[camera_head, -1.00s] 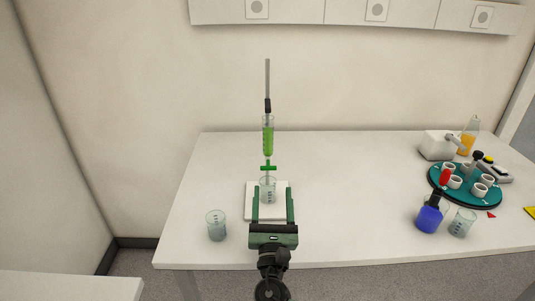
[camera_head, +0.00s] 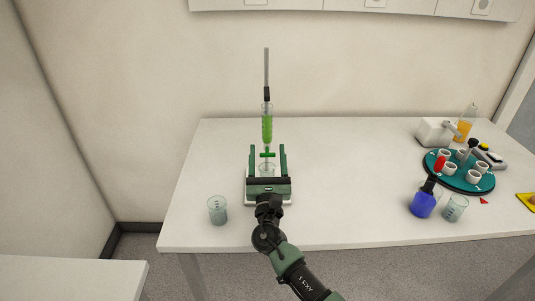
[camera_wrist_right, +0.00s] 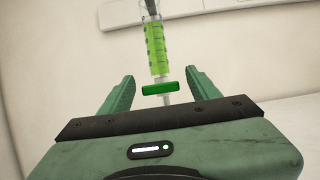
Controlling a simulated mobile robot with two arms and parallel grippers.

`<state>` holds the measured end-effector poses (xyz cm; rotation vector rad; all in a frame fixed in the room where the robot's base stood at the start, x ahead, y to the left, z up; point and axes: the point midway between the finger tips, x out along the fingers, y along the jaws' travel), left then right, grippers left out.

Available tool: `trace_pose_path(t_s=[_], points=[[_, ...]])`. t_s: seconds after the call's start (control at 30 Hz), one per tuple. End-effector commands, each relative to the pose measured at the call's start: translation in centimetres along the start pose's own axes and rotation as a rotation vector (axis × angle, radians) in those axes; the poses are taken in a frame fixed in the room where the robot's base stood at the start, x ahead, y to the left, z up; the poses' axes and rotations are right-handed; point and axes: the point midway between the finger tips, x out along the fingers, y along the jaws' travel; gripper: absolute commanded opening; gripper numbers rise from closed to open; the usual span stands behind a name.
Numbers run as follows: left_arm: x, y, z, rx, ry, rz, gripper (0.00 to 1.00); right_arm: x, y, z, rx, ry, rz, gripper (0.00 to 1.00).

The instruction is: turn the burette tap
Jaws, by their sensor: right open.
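The burette (camera_head: 267,128) stands upright over the table, filled with green liquid. Its green tap (camera_head: 268,154) lies crosswise below the liquid, and it also shows in the right wrist view (camera_wrist_right: 158,88). My right gripper (camera_head: 267,149) is open, with one finger on each side of the tap. In the right wrist view the tap sits between the fingers with gaps on both sides. A glass beaker (camera_head: 266,169) stands under the burette, partly hidden by my gripper. My left gripper is not in view.
The white stand base (camera_head: 249,199) is mostly hidden by my gripper. A beaker (camera_head: 217,210) stands left of it. At right are a blue bottle (camera_head: 422,205), another beaker (camera_head: 455,208) and a teal round tray (camera_head: 458,183) with several cups. The table between is clear.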

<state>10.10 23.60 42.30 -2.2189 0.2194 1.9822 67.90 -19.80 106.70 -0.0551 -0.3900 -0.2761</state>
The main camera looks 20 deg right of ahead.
Motion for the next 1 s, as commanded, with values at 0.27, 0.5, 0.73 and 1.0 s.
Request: trace_pose_path(t_s=[0.27,0.5,0.73,1.0], points=[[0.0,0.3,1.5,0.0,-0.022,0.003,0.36,0.0,0.0,0.0,0.0,0.0,0.0,0.0],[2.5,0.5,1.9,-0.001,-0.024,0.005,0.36,-0.3,0.0,-0.6,0.103,-0.002,-0.042,0.0],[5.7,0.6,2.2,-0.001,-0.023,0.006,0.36,-0.3,-0.1,-0.5,0.321,-0.003,-0.132,0.0],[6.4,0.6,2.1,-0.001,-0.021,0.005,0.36,-0.1,-0.2,-0.1,0.423,0.0,-0.176,0.0]])
